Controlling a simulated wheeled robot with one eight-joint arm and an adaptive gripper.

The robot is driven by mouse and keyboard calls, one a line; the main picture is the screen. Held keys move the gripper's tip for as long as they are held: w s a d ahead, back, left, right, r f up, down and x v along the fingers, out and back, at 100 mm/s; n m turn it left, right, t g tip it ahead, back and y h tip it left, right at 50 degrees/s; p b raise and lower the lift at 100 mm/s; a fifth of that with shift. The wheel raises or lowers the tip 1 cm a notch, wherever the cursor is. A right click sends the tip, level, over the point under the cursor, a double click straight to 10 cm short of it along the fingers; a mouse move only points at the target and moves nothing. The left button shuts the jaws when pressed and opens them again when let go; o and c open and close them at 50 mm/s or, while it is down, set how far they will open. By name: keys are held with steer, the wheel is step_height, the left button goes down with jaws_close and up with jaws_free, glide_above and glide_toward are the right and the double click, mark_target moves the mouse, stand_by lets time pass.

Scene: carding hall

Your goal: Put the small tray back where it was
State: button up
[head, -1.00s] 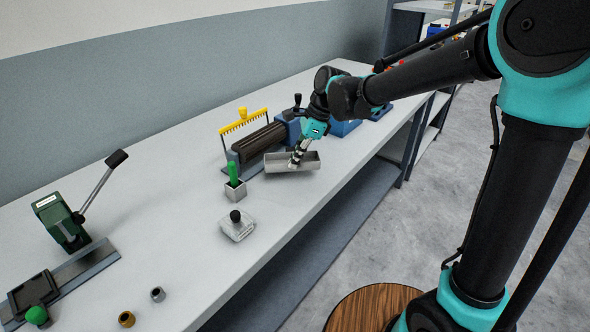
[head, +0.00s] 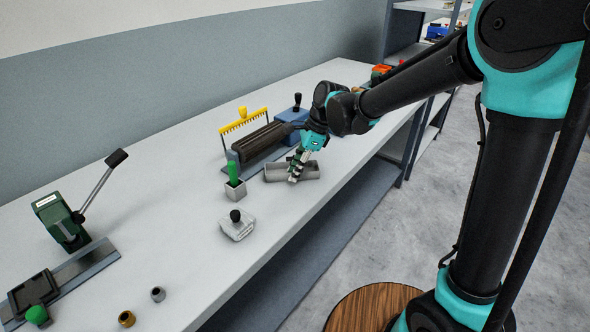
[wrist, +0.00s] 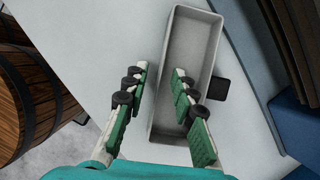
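The small tray (head: 311,173) is a grey, shallow, oblong tray on the pale bench, in front of the dark ribbed roller. It also shows in the wrist view (wrist: 191,42), and it looks empty. My gripper (head: 295,175) is low at the tray, and its fingers are apart in the wrist view (wrist: 159,72). One finger is outside the tray's left long wall and the other is over its inside, with that wall between them. I see a gap on both sides of the wall. Whether the tray rests fully flat is hard to tell.
The roller (head: 262,142) with a yellow comb (head: 244,119) stands behind the tray, with a blue block (head: 293,117) beside it. A small box with a green handle (head: 234,186) is at the tray's left; a knobbed metal weight (head: 237,225) is nearer. A dark square (wrist: 216,88) adjoins the tray.

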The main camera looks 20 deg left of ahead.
steer(key=v, duration=1.2)
steer(key=d+f+n+t+h, duration=0.1)
steer(key=d+f+n+t, duration=0.2)
steer(key=d, duration=0.6)
steer(key=d+f+n, duration=0.3)
steer(key=d+f, duration=0.3)
steer(key=d, duration=0.4)
steer(key=s+d+f+n+t+h, duration=0.1)
steer(key=s+d+f+n, duration=0.2)
steer(key=d, duration=0.5)
steer(key=s+d+f+n+t+h, duration=0.1)
steer(key=s+d+f+n+h, duration=0.1)
steer(key=s+d+f+n, duration=0.2)
steer(key=s+d+f, duration=0.2)
steer(key=s+d, duration=0.1)
steer(key=d, duration=0.1)
steer(key=shift+s+f+n+t, duration=0.3)
steer(key=shift+s+f+t, duration=0.05)
steer(key=shift+t, duration=0.05)
steer(key=shift+d, duration=0.1)
